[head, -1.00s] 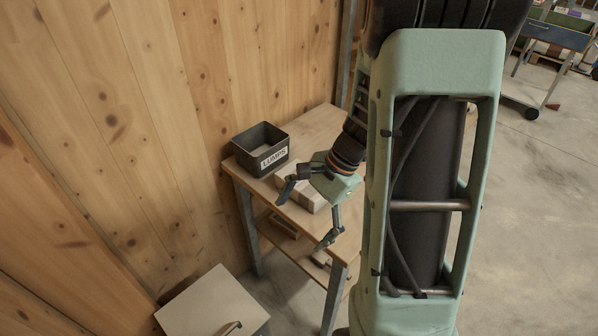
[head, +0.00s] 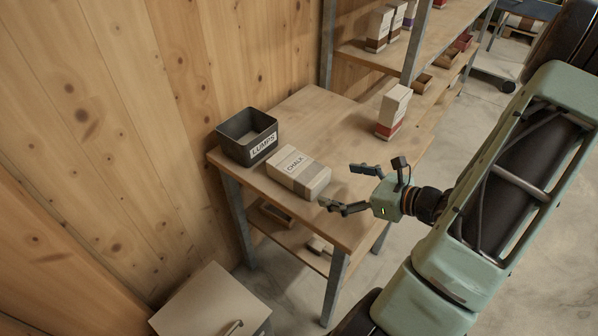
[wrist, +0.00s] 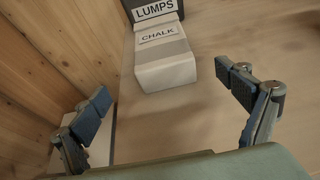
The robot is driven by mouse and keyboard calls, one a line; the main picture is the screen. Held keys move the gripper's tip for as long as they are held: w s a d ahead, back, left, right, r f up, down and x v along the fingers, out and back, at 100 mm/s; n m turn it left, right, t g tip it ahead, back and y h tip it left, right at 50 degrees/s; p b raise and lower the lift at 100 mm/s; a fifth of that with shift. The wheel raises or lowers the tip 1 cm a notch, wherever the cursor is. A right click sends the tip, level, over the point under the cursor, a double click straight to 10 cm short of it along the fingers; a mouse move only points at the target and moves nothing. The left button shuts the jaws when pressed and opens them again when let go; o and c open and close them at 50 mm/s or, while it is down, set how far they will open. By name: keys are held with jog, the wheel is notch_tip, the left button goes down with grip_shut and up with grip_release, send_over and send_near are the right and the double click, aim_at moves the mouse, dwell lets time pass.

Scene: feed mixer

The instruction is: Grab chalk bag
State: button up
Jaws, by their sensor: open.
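The chalk bag (head: 299,172) is a pale block-shaped pack with a grey band and a CHALK label, lying on the wooden table. In the wrist view the chalk bag (wrist: 163,57) lies ahead, beyond the space between the fingers. My gripper (head: 345,188) is open and empty, to the right of the bag and apart from it, with its fingers pointing left toward it. In the wrist view both fingers of my gripper (wrist: 168,108) are spread wide.
A dark bin labelled LUMPS (head: 247,136) stands just behind the bag, near the wooden wall. A white and red carton (head: 393,111) stands at the table's right side. Shelves (head: 440,60) with cartons and small bins are behind. The table's middle is clear.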

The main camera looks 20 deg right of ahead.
aim_at(317, 176)
jog(key=x, duration=0.4)
jog(key=shift+w+a+f, duration=0.15)
jog(key=shift+w+a, duration=0.05)
jog(key=shift+w, duration=0.05)
jog(key=shift+w+r+x, duration=0.1)
jog(key=shift+x, duration=1.25)
jog(key=shift+w+r+x, duration=0.1)
jog(key=shift+w+x, duration=0.05)
jog(key=shift+x, duration=1.2)
jog(key=shift+d, duration=0.15)
jog(key=shift+c, duration=0.7)
jog(key=c, duration=1.8)
